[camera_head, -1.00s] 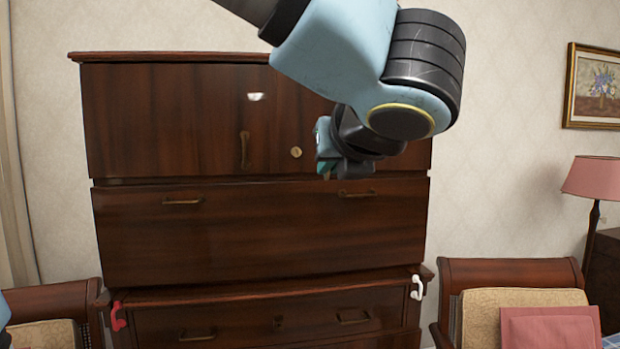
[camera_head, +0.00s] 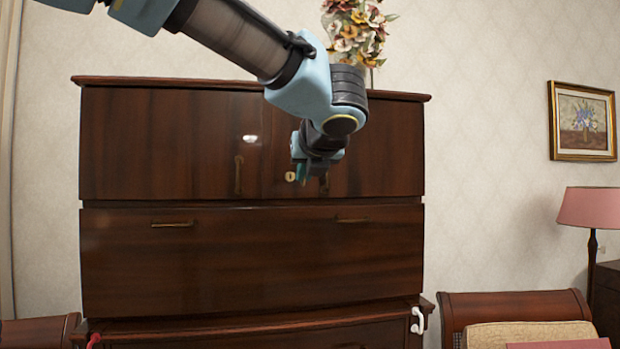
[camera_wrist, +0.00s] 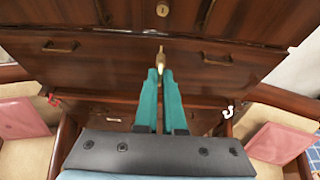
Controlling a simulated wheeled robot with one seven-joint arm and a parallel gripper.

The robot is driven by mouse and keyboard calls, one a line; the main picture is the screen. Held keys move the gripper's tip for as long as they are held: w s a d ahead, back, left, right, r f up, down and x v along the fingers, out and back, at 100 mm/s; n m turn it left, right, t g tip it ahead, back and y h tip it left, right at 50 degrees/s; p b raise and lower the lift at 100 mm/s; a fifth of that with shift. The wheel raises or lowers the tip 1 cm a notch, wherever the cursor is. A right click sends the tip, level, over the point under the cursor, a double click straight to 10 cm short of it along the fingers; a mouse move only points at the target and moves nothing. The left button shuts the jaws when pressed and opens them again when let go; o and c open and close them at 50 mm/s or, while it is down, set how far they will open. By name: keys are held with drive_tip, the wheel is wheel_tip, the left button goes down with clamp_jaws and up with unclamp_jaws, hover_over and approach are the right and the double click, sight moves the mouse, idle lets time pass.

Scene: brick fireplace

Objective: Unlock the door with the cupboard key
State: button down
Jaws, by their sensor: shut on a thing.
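The brass cupboard key (camera_wrist: 161,60) is pinched between the teal fingertips of my gripper (camera_wrist: 160,74), pointing away from me. My gripper also shows in the head view (camera_head: 303,170), in front of the upper part of the dark wooden cupboard (camera_head: 250,270). A round brass lock (camera_head: 290,176) on the upper door (camera_head: 160,140) sits just left of my fingers in the head view. In the wrist view the lock (camera_wrist: 162,8) is at the top edge, above the key tip, with a visible space between them. The key is not clearly visible in the head view.
A brass door handle (camera_head: 238,175) hangs left of the lock. Drawer handles (camera_head: 172,224) lie below. A white hook-shaped item (camera_head: 418,320) and a red one (camera_wrist: 54,100) flank the lower cupboard. Chairs (camera_head: 515,305) stand either side. Flowers (camera_head: 356,32) are above the cupboard.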

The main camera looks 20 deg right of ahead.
drive_tip(key=w+d+p, duration=0.1)
drive_tip(key=w, duration=1.1)
drive_tip(key=shift+w+d, duration=0.2)
drive_tip(key=shift+d, duration=0.1)
drive_tip(key=shift+w+d, duration=0.15)
drive_tip(key=shift+w, duration=1.35)
idle(2.2)
drive_tip(key=shift+r+m+p, duration=0.1)
drive_tip(key=shift+m+p, duration=0.2)
drive_tip(key=shift+p, duration=0.2)
drive_tip(key=shift+d+m+y+p, duration=0.1)
drive_tip(key=shift+m+y+p, duration=0.5)
drive_tip(key=shift+d+m+t+y+p, duration=0.1)
drive_tip(key=shift+m+t+y+p, duration=0.2)
drive_tip(key=shift+m+y+p, duration=0.45)
